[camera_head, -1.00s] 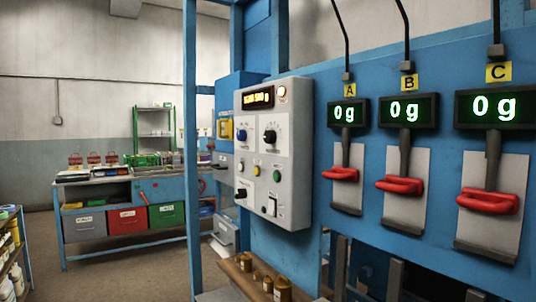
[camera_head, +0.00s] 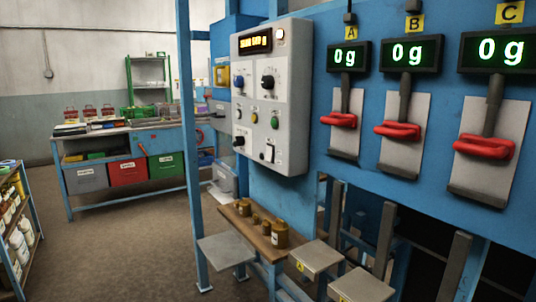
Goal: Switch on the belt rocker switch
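A grey control panel (camera_head: 296,98) is mounted on the blue machine frame in the middle of the head view. Low on its front is a rocker switch (camera_head: 269,153) on a white plate, which looks like the belt rocker switch; its label is too small to read and its position cannot be told. Above it are a green button (camera_head: 275,122), a black knob (camera_head: 268,81), a blue knob (camera_head: 239,81) and a lit orange display (camera_head: 256,40). Neither of my grippers is in view.
Red-handled stations A, B and C with "0 g" displays (camera_head: 407,53) line the blue wall at right. A wooden shelf with brass weights (camera_head: 279,235) and metal plates (camera_head: 226,250) jut out below the panel. Open floor (camera_head: 130,245) lies left; a workbench (camera_head: 130,160) stands behind.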

